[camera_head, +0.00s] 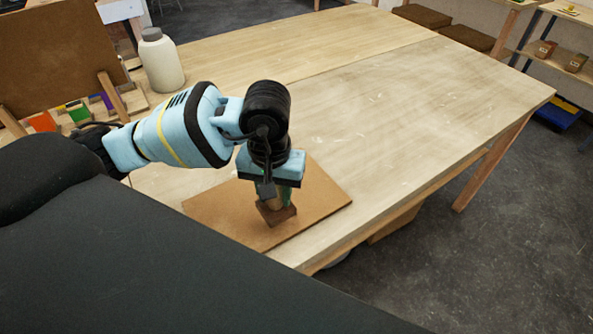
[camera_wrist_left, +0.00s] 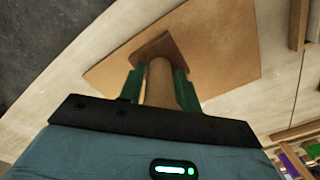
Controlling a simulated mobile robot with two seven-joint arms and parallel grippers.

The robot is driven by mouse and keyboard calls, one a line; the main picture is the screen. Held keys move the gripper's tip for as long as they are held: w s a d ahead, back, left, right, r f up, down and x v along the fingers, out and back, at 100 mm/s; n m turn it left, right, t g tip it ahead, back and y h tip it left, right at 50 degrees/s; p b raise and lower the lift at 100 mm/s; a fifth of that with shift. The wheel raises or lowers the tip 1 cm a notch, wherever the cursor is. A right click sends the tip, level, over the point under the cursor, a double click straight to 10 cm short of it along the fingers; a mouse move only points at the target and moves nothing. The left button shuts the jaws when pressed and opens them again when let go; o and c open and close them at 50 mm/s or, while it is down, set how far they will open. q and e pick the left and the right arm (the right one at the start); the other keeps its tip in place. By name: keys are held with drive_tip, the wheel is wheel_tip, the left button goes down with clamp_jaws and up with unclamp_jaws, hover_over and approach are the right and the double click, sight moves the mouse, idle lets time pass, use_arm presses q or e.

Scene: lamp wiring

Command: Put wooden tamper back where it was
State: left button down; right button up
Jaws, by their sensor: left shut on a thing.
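The wooden tamper (camera_head: 275,214) has a square brown base and a round, lighter handle. My left gripper (camera_head: 272,196) points down and is shut on the handle. In the left wrist view the tamper's handle (camera_wrist_left: 160,84) stands between the green fingers of my left gripper (camera_wrist_left: 160,88), with the square base beyond them. The tamper is upright over a brown board (camera_head: 325,196) lying on the table; whether its base touches the board I cannot tell. The board also shows in the left wrist view (camera_wrist_left: 225,50). My right gripper is not in view.
A white bottle with a grey lid (camera_head: 161,62) stands at the back left of the wooden table (camera_head: 420,90). Near it are an upright brown panel (camera_head: 55,55) and coloured blocks (camera_head: 78,112). The table's middle and right are clear.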

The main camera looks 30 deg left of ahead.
use_arm(q)
drive_tip(key=w, duration=0.4)
drive_tip(key=w+a+f+b, duration=0.1)
drive_tip(key=w, duration=0.4)
drive_tip(key=w+a+f, duration=0.1)
drive_tip(key=w, duration=0.3)
drive_tip(key=shift+w+a+b, duration=0.15)
drive_tip(key=shift+b, duration=0.15)
drive_tip(key=shift+w+a, duration=0.1)
drive_tip(key=shift+w, duration=0.25)
drive_tip(key=shift+w+r, duration=0.15)
drive_tip(key=shift+w, duration=0.1)
drive_tip(key=shift+w+a+b, duration=0.15)
drive_tip(key=shift+w+b, duration=0.35)
drive_tip(key=shift+w, duration=0.2)
wheel_tip(320, 180, down, 3)
drive_tip(key=shift+s+r+b, duration=0.1)
drive_tip(key=shift+b, duration=0.2)
drive_tip(key=shift+f, duration=0.2)
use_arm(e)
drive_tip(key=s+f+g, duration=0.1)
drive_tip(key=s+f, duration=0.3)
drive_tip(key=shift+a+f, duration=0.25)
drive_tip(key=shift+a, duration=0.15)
